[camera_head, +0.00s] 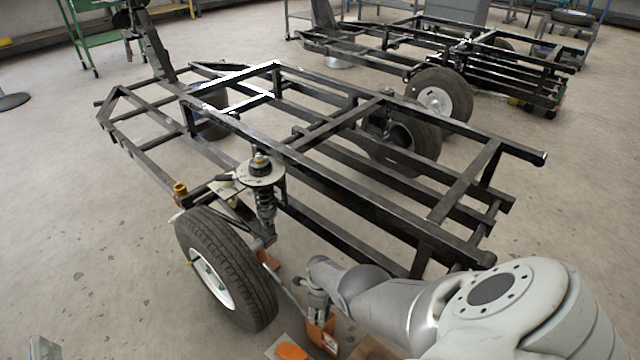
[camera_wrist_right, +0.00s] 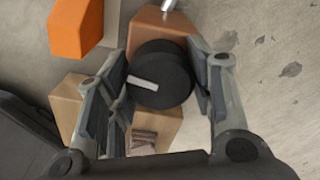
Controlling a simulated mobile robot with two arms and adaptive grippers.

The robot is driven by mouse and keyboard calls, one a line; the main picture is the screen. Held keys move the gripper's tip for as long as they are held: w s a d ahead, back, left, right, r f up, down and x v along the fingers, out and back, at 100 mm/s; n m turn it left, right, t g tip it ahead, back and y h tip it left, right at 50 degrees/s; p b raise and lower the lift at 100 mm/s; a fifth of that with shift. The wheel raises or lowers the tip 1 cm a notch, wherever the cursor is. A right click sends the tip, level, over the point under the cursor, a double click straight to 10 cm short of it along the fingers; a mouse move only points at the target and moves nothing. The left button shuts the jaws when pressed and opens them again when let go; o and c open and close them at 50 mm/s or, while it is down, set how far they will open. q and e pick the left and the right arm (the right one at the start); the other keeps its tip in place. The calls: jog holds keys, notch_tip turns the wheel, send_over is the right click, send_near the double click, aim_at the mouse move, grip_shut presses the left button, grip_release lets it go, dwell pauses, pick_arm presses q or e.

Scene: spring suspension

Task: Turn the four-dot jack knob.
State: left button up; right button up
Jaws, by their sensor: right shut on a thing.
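A round black knob (camera_wrist_right: 168,92) with a white line on its face sits on an orange-brown jack body (camera_wrist_right: 150,24) in the right wrist view. I cannot make out any dots on the knob. My right gripper (camera_wrist_right: 160,76) has one finger on each side of the knob and is shut on it. In the head view my right gripper (camera_head: 318,302) points down over the orange jack (camera_head: 322,338), beside the near wheel; the knob is hidden there. A small grey part at the lower left edge may belong to my left arm; its jaws cannot be made out.
A black trailer frame (camera_head: 345,185) with a spring strut (camera_head: 265,200) and a wheel (camera_head: 225,268) stands by the jack. A bright orange block (camera_wrist_right: 76,27) and wooden blocks (camera_wrist_right: 66,98) lie close to the gripper. Open concrete floor lies to the left.

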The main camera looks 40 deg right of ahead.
jog(key=shift+s+d, duration=0.1)
jog(key=shift+d, duration=0.05)
dwell(0.3)
jog(key=o, duration=1)
jog(key=shift+o, duration=0.2)
jog(key=shift+r, duration=0.2)
jog(key=shift+w+r, duration=0.2)
jog(key=shift+r, duration=0.15)
jog(key=shift+s+r, duration=0.2)
jog(key=shift+r, duration=0.8)
notch_tip(320, 180, up, 9)
